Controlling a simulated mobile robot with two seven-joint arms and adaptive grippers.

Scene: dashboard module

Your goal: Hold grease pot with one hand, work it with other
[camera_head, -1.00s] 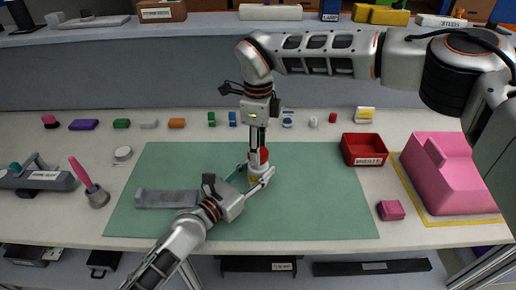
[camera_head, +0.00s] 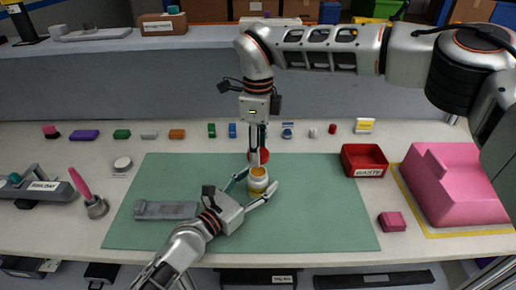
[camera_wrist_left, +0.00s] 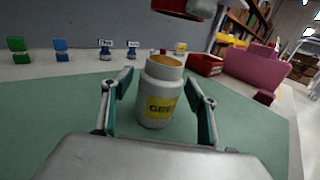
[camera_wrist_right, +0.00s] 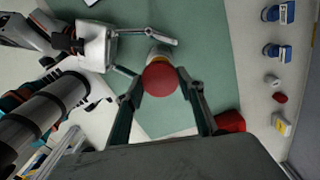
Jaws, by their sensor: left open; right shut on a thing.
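The grease pot (camera_head: 257,184), a white jar with a yellow label, stands upright on the green mat with its orange-brown top exposed. It also shows in the left wrist view (camera_wrist_left: 160,95). My left gripper (camera_head: 256,188) is open, its fingers on either side of the pot; gaps show in the left wrist view. My right gripper (camera_head: 257,158) is shut on the red lid (camera_head: 262,155), held above the pot and apart from it. The lid (camera_wrist_right: 163,79) partly hides the pot in the right wrist view.
A grey holder (camera_head: 166,210) lies left on the mat (camera_head: 320,220). A red bin (camera_head: 364,160), pink block (camera_head: 450,185) and small pink cube (camera_head: 392,221) are to the right. A pink-handled brush (camera_head: 84,188) stands at left. Small coloured items line the back. The mat's right half is clear.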

